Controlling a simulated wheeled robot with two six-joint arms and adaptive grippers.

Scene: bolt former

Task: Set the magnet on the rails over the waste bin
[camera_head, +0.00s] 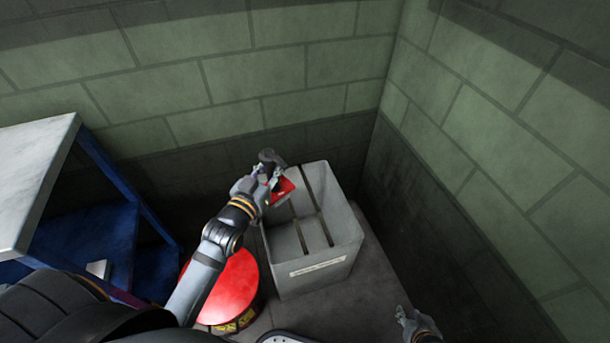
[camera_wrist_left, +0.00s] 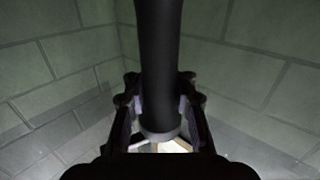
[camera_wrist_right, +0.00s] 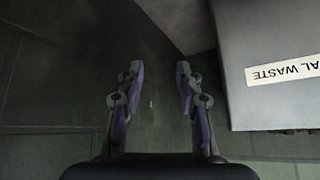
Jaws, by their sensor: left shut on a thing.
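The magnet has a dark handle (camera_head: 268,156) and a red part (camera_head: 284,190). My left gripper (camera_head: 262,178) is shut on the magnet, at the back-left rim of the grey waste bin (camera_head: 318,270). In the left wrist view the dark handle (camera_wrist_left: 160,60) stands between the fingers. Two thin dark rails (camera_head: 315,200) run across the bin; the gripper and the red part hide some of the back-left opening. I cannot tell whether the magnet touches the rails. My right gripper (camera_wrist_right: 158,80) is open and empty, low and right of the bin.
A red-topped drum (camera_head: 228,285) stands left of the bin, under my left arm. A blue-framed table (camera_head: 40,160) with a pale top is at the left. Green block walls close in behind and to the right. The bin's front bears a white label (camera_head: 317,265).

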